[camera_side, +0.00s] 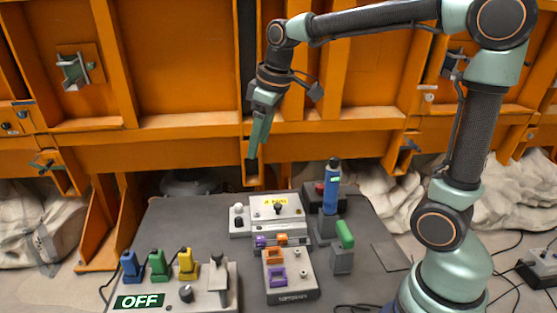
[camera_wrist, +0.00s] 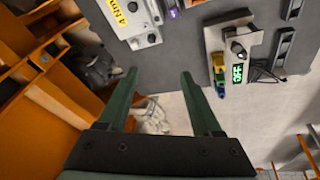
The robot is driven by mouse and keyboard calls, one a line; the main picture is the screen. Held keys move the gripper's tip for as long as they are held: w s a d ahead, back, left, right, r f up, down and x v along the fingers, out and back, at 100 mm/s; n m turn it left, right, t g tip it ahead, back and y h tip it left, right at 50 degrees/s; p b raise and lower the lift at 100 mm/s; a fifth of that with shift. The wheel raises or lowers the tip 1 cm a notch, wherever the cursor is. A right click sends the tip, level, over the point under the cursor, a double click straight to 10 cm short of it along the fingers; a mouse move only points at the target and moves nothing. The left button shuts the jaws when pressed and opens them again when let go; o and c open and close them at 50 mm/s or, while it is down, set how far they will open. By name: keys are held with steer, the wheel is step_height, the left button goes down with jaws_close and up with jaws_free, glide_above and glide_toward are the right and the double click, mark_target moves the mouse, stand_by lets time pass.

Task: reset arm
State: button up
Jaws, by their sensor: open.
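My gripper (camera_side: 253,163) hangs in the air above the back edge of the grey table (camera_side: 180,222), in front of the orange wall. Its fingers point down, touching nothing. In the wrist view my gripper (camera_wrist: 158,74) shows two green fingers spread wide with nothing between them. Pale floor and the table's edge show beyond the fingertips.
On the table are a box with a yellow label (camera_side: 275,203), a panel with blue, green and yellow handles and an OFF display (camera_side: 139,301), a block with orange and purple pieces (camera_side: 291,296), a blue tool (camera_side: 331,187) and a green-topped holder (camera_side: 343,235). The orange wall (camera_side: 190,60) stands behind.

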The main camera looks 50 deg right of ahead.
steer(key=s+a+f+m+t, duration=0.1)
steer(key=s+f+m, duration=0.1)
steer(key=s, duration=0.3)
steer(key=s+a+f+m+t, duration=0.1)
steer(key=s+f+m, duration=0.1)
steer(key=s, duration=0.4)
steer(key=shift+s+a, duration=0.2)
steer(key=shift+a, duration=0.1)
steer(key=shift+o, duration=0.2)
stand_by(0.5)
